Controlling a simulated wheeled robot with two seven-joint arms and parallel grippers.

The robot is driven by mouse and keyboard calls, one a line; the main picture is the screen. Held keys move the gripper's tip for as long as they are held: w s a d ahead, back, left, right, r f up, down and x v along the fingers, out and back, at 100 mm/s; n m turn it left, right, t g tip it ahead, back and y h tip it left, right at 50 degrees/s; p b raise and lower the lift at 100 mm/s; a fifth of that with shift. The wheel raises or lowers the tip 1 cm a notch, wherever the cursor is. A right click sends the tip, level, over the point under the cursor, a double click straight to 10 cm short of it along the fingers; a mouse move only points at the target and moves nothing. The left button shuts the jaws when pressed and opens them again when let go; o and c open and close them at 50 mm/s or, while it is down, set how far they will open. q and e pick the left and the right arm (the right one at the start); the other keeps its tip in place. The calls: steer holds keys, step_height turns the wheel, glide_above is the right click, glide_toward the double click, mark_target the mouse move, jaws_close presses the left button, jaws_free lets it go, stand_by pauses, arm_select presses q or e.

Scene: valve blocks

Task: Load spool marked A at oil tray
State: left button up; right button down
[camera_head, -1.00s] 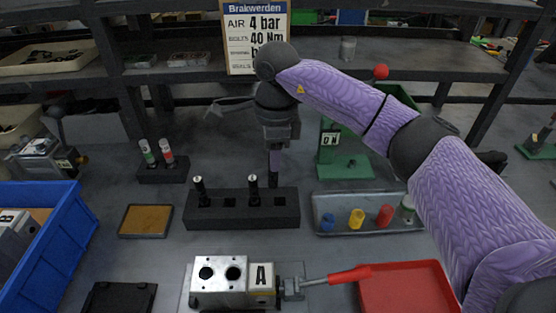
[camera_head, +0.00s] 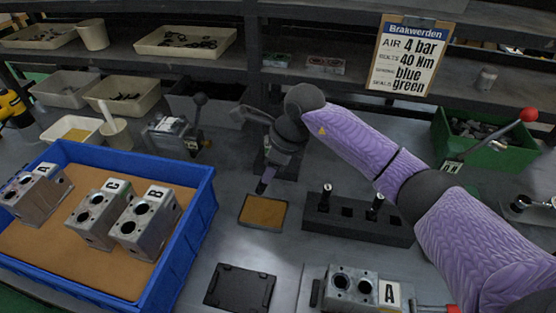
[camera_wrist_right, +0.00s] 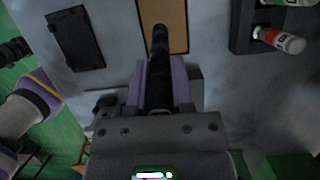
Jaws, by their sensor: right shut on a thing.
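No letter shows on the spool. A silver valve block marked A (camera_head: 352,287) sits at the bottom. My left gripper is not in view.
A black rack (camera_head: 358,222) with two upright spools stands right of the tray. A blue bin (camera_head: 190,225) at left holds blocks marked A, C and B. A black plate (camera_head: 240,287) lies in front. A green bin (camera_head: 470,140) stands at back right.

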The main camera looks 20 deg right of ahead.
steer(key=shift+w+a+f, duration=0.1)
steer(key=shift+w+a, duration=0.2)
steer(key=shift+a, duration=0.05)
step_height(320, 180, down, 5)
steer(key=b, duration=0.3)
steer(key=shift+s+d+b, duration=0.15)
steer(key=shift+b, duration=0.25)
steer(key=shift+f+b, duration=0.4)
steer(key=shift+f, duration=0.1)
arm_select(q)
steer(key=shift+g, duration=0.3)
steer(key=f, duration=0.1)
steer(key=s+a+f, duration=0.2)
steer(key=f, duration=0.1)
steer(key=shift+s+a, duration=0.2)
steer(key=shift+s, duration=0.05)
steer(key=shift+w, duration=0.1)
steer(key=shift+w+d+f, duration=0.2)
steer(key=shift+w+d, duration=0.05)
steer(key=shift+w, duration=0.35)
arm_select(e)
steer(key=shift+f, duration=0.1)
